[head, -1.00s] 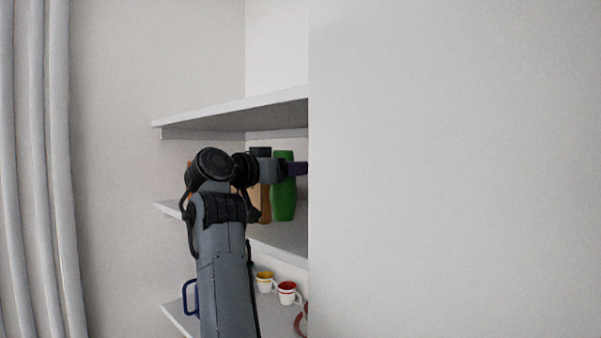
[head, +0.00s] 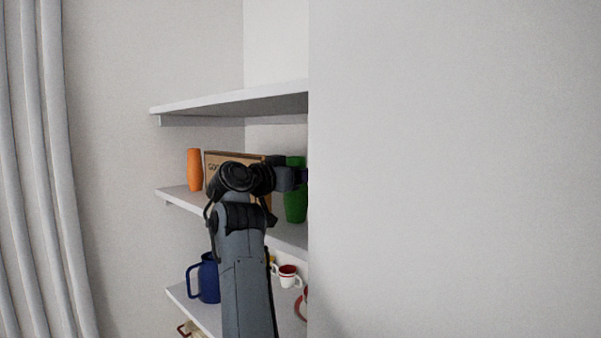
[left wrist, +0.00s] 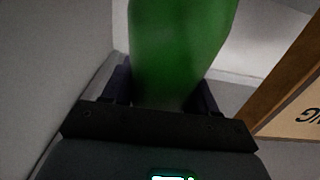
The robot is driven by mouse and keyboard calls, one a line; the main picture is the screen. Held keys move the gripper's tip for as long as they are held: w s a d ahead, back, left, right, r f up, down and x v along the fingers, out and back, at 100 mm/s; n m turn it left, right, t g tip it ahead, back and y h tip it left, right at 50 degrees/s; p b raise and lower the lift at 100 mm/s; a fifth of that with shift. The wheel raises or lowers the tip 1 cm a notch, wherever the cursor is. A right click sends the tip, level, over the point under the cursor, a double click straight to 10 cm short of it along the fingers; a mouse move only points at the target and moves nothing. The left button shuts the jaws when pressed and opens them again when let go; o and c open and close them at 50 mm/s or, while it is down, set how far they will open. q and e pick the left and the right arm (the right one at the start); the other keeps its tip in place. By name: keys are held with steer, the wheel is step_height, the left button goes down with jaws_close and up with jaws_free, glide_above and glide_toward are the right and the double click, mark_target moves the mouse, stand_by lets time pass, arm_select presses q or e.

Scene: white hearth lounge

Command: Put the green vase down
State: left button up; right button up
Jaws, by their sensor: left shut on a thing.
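The green vase (head: 296,205) is at the middle shelf, beside the edge of the white wall panel in the head view. In the left wrist view the green vase (left wrist: 180,50) fills the space between my fingers. My left gripper (head: 303,176) is shut on it, and it shows in the left wrist view (left wrist: 165,92) with a finger on each side. The vase looks upright. I cannot tell whether its base touches the middle shelf (head: 180,198). The wall panel hides part of the gripper. My right gripper is not in view.
An orange vase (head: 194,170) stands farther left. The upper shelf (head: 235,102) is above. Below are a blue pitcher (head: 208,280) and a white-and-red cup (head: 287,276).

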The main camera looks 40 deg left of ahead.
arm_select(q)
steer(key=shift+f, duration=0.15)
steer(key=o, duration=1.3)
